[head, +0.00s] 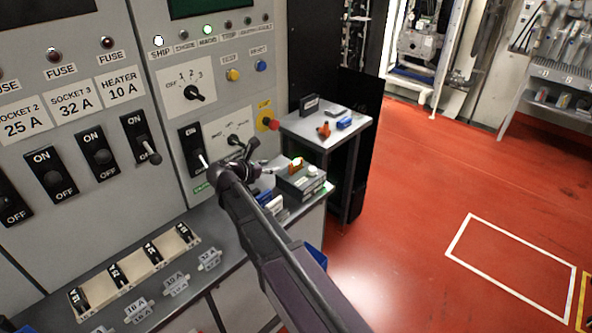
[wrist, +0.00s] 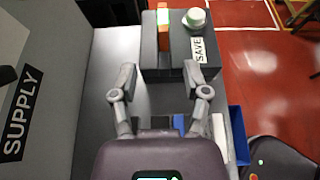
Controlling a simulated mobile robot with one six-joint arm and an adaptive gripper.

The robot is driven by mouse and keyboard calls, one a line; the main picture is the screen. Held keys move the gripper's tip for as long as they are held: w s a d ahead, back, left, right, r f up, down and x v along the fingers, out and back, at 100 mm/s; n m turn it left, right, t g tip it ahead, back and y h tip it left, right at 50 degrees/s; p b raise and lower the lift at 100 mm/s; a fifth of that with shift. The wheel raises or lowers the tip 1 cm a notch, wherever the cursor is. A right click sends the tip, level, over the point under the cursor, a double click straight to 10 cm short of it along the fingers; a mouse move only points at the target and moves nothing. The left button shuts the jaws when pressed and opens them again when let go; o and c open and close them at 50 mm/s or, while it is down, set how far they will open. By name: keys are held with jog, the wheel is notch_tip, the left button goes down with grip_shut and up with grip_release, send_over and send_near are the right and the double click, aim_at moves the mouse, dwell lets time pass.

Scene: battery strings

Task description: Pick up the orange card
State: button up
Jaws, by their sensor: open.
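The orange card (head: 296,167) stands upright in the dark grey box (head: 301,184) at the end of the bench. In the wrist view the card (wrist: 164,44) shows at the top, with a pale glow at its upper end. The box (wrist: 178,62) has a SAVE label and a round white-green knob (wrist: 194,18) right of the card. My gripper (wrist: 160,80) is open and empty, its fingers apart near the box's near side, short of the card. In the head view my gripper (head: 261,158) is left of the box.
Blue and white pieces (wrist: 218,130) lie near my right finger, with a blue bin (wrist: 238,135) beyond. The switch panel (head: 225,110) rises close on the left. Red floor lies clear to the right.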

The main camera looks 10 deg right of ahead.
aim_at(293, 163)
jog(key=b+x, duration=0.3)
jog(key=x, duration=0.4)
jog(key=shift+w+d+f, duration=0.2)
jog(key=shift+d+f, duration=0.05)
jog(key=shift+d, duration=0.05)
jog(key=shift+w+d+f, duration=0.1)
jog(key=shift+w+d, duration=0.1)
jog(key=shift+d, duration=0.15)
jog(key=shift+b+x, duration=0.9)
jog(key=shift+x, duration=1.65)
jog(key=shift+s+d, duration=0.1)
jog(key=shift+d, duration=0.05)
grip_shut()
